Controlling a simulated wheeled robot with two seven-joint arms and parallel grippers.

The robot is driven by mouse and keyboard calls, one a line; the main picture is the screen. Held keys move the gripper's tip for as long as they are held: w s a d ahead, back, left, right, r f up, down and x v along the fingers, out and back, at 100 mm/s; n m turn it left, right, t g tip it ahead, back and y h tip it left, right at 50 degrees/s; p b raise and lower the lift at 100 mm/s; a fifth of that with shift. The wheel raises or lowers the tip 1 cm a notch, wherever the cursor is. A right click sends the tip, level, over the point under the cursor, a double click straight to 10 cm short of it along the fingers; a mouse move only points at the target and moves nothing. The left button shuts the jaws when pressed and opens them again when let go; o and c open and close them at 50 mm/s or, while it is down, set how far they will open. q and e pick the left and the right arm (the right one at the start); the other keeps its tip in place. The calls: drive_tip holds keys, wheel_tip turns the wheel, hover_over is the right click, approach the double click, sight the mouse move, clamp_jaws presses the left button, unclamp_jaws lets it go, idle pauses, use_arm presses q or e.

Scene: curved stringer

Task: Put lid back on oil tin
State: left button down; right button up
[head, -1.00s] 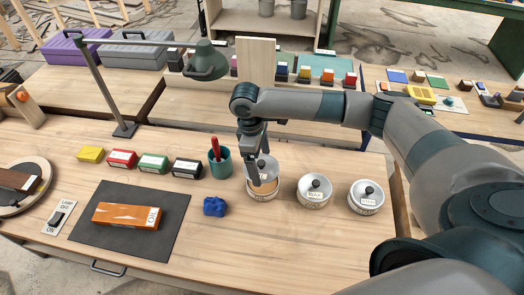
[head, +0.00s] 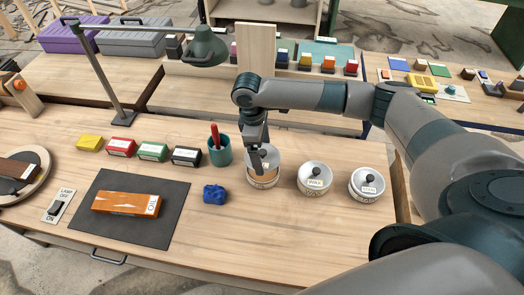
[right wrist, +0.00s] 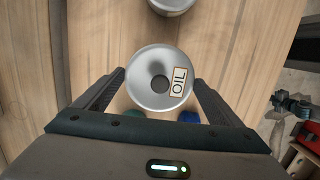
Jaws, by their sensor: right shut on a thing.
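The oil tin (head: 262,183) stands on the workbench, left of two other tins. Its grey round lid (head: 270,157), with a dark centre knob, is at the tin's top, partly hidden by my right gripper (head: 258,167). In the right wrist view the lid (right wrist: 150,98) lies between my two fingers, with its OIL label facing the camera. My right gripper (right wrist: 160,82) is shut on the lid. A tan area shows below the lid in the head view; I cannot tell whether the lid is seated or just above the rim. My left gripper is out of view.
The wax tin (head: 314,179) and another lidded tin (head: 367,184) stand to the right. A teal cup (head: 219,152) with a red-handled tool and a blue lump (head: 214,194) are close on the left. The bench front is clear.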

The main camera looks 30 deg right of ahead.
sight(262, 158)
drive_tip(key=shift+f+b, duration=1.6)
drive_tip(key=shift+b, duration=0.1)
drive_tip(key=shift+f, duration=0.95)
drive_tip(key=shift+p, duration=1.15)
drive_tip(key=shift+f+p, duration=0.15)
drive_tip(key=shift+p, duration=0.9)
idle(1.4)
idle(0.3)
drive_tip(key=o, duration=0.8)
